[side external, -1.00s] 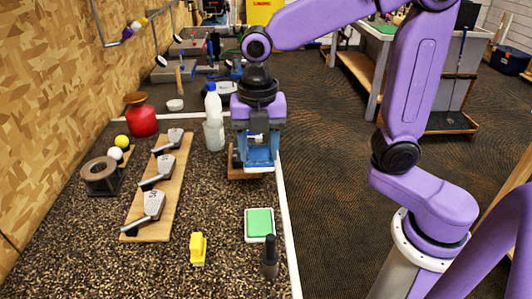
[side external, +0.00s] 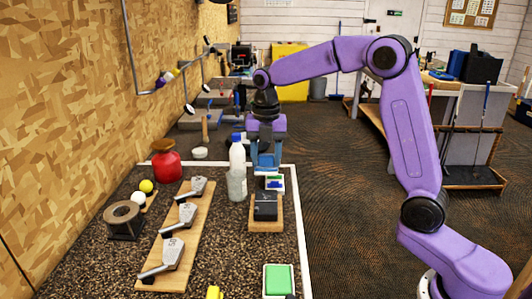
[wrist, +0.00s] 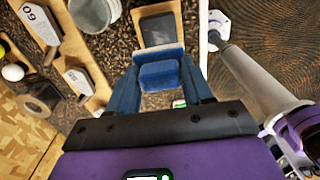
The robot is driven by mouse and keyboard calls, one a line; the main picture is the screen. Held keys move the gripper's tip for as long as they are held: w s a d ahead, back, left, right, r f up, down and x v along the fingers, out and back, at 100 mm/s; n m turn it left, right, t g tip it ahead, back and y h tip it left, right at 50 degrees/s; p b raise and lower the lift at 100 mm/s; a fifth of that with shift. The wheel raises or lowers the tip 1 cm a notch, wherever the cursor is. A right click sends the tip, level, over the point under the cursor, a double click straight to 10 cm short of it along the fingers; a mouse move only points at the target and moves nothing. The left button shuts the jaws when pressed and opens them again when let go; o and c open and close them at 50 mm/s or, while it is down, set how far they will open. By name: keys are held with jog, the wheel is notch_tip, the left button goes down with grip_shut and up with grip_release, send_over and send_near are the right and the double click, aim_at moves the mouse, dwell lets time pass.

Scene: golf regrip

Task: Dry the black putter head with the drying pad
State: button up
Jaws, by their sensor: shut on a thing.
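The black putter head (side external: 265,206) rests on a wooden block (side external: 266,226) near the right edge of the speckled bench. It also shows as a dark rectangle in the wrist view (wrist: 158,29). My gripper (side external: 266,168) is just behind the putter head and above bench level, pointing down. In the wrist view my gripper (wrist: 160,82) is shut on a blue block-shaped pad (wrist: 161,75), which I take to be the drying pad. The pad looks apart from the putter head. Its underside is hidden. A green pad in a white tray (side external: 278,281) lies at the front.
A clear bottle (side external: 237,170) stands close left of my gripper. Several iron heads lie on a wooden board (side external: 186,236) further left. A red canister (side external: 166,162), golf balls (side external: 146,186) and a round holder (side external: 123,218) stand beyond. A white edge strip (side external: 302,236) bounds the bench.

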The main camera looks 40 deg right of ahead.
jog(key=shift+f, duration=3.5)
jog(key=o, duration=0.3)
jog(key=c, duration=0.4)
jog(key=shift+f, duration=0.6)
